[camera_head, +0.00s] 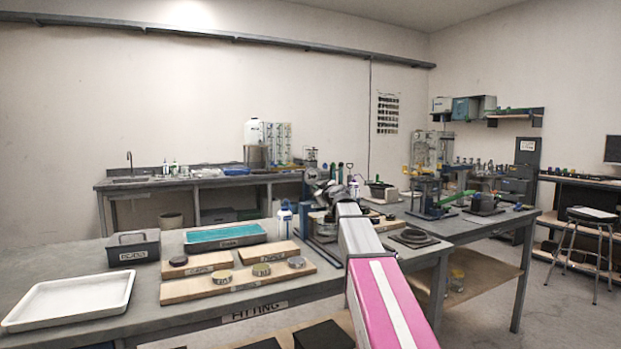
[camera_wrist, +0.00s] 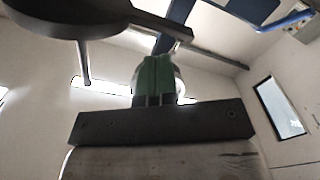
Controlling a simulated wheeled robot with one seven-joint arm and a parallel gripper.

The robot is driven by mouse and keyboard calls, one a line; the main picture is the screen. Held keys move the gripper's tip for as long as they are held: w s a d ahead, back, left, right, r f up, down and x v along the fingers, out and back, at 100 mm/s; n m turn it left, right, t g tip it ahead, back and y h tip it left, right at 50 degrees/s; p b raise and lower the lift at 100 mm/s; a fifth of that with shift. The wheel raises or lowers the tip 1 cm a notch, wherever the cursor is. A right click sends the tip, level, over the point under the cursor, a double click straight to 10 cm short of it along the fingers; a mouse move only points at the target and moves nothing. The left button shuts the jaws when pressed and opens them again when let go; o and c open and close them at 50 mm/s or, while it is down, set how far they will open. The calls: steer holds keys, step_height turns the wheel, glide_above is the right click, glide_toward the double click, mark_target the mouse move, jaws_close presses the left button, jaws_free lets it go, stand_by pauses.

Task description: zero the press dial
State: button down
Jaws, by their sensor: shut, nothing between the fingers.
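My arm reaches out over the bench, and its far end overlaps a blue-framed press (camera_head: 307,222) in the head view. The arm hides much of the press, and I cannot make out its dial face or reading there. In the wrist view my gripper (camera_wrist: 156,80) shows as a green and dark pair of fingers, shut with nothing between them. A dark round disc (camera_wrist: 70,18) on a bar hangs at the upper left, apart from the fingers in the picture; it may be the dial seen from underneath or edge-on. Blue frame parts (camera_wrist: 245,10) show at the top.
A white tray (camera_head: 68,301), a dark labelled box (camera_head: 133,248), a teal-lined tray (camera_head: 225,236) and wooden boards with round pucks (camera_head: 250,283) lie left of my arm. A white bottle (camera_head: 285,224) stands close beside the press.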

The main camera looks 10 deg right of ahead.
steer(key=shift+w+d+r, duration=0.1)
steer(key=shift+w+r, duration=0.15)
steer(key=shift+w, duration=0.3)
steer(key=shift+w+d+r, duration=0.1)
steer(key=shift+w+r, duration=0.15)
steer(key=shift+w, duration=0.25)
steer(key=shift+w+d+r, duration=0.15)
steer(key=shift+d+r, duration=0.2)
steer(key=shift+d, duration=0.05)
steer(key=shift+d+r, duration=0.1)
steer(key=shift+d, duration=0.1)
steer(key=shift+d+f, duration=0.1)
steer(key=shift+f, duration=0.1)
steer(key=f+v, duration=0.1)
steer(key=v, duration=0.5)
steer(key=shift+s, duration=0.25)
steer(key=shift+s+d, duration=0.1)
